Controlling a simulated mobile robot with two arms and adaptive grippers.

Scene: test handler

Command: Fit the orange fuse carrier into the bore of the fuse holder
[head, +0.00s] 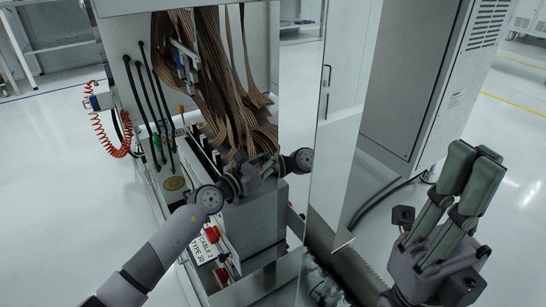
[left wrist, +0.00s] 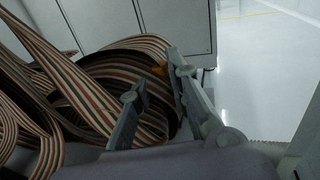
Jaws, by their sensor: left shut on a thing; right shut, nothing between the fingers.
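My left gripper (head: 262,167) reaches inside the open cabinet, in front of the brown ribbon cables. My right gripper (head: 474,153) is shut and empty, raised at the right, well away from the cabinet.
Striped ribbon cables (head: 232,75) hang in the cabinet and fill much of the left wrist view. A shiny door panel (head: 297,60) mirrors my left arm. A grey box (head: 252,222) stands below the left gripper. A tall grey cabinet (head: 418,70) stands at the right.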

